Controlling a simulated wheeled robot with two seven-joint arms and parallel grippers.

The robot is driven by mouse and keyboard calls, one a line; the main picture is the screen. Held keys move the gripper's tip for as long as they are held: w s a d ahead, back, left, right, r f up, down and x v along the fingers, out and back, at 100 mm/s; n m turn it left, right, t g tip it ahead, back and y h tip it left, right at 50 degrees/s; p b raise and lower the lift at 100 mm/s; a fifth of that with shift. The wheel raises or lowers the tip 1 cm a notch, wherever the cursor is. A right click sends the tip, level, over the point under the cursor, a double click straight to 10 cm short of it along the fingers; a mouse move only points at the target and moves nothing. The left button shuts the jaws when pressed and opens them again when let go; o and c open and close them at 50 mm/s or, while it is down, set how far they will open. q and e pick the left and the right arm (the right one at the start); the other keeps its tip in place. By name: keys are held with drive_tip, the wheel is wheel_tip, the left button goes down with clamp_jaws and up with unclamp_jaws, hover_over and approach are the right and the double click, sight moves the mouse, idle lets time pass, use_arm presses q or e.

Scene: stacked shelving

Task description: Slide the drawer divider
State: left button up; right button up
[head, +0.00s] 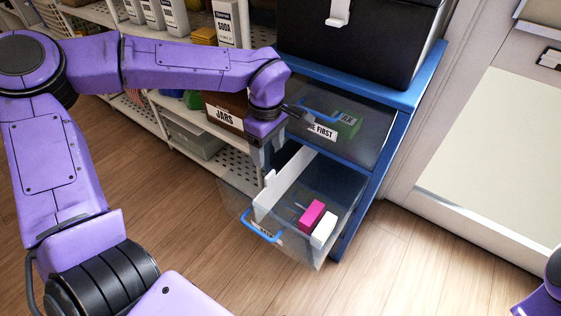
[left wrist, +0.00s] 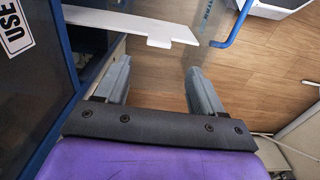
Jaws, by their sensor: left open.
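The white drawer divider (head: 284,186) stands along the left side of the pulled-out clear drawer (head: 316,256). In the left wrist view, the divider (left wrist: 125,25) runs across the top, with a small tab at its right end. My left gripper (head: 265,166) hangs at the drawer's left rear, close to the divider. In the left wrist view, its two fingers (left wrist: 158,68) are apart with nothing between them, and the divider's tab is just beyond them. Whether a finger touches the divider I cannot tell. My right gripper is out of view.
A pink box (head: 311,214) and a white box (head: 324,229) lie in the drawer, right of the divider. A blue handle (head: 261,226) is on its front. A shut drawer (head: 345,125) is above. Shelving with a JARS box (head: 224,112) stands left. The wooden floor in front is clear.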

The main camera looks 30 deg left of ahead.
sight(270, 174)
use_arm(q)
drive_tip(key=shift+w, duration=0.15)
wheel_tip(270, 174, down, 10)
drive_tip(key=b, duration=0.3)
drive_tip(key=shift+b, duration=0.35)
